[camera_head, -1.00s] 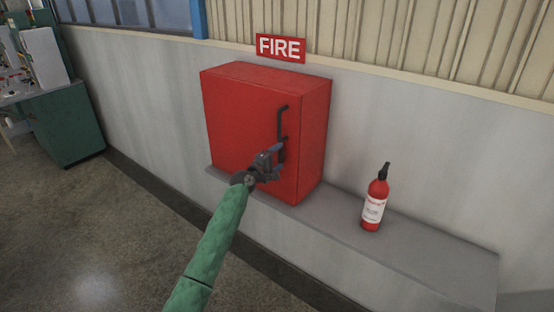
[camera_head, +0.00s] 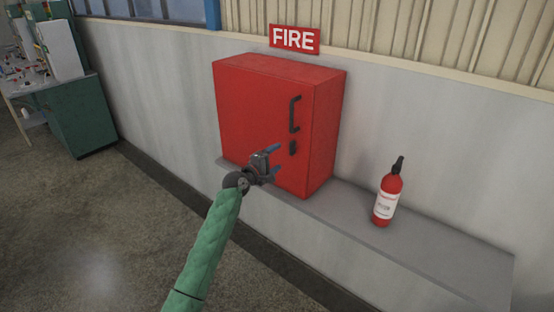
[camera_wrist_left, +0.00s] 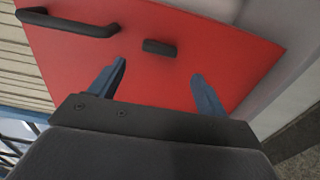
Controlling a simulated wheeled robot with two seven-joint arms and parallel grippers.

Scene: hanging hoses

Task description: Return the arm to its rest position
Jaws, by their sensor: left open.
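My left gripper (camera_head: 277,160) is open and empty in front of the lower part of the red fire cabinet (camera_head: 255,115). Its two blue fingers show apart in the left wrist view (camera_wrist_left: 155,85), with the red door behind them and nothing between them. The cabinet door is shut. Its black handle (camera_head: 295,114) and the small black latch (camera_head: 293,147) below it are clear of the fingers; both also show in the left wrist view, the handle (camera_wrist_left: 68,24) at upper left and the latch (camera_wrist_left: 159,47) near the middle. My right gripper is out of view.
The cabinet stands on a grey ledge (camera_head: 440,255) along the wall. A red extinguisher (camera_head: 387,197) stands on the ledge to the right. A FIRE sign (camera_head: 294,39) hangs above. A green bench (camera_head: 82,115) is at far left. The floor at left is open.

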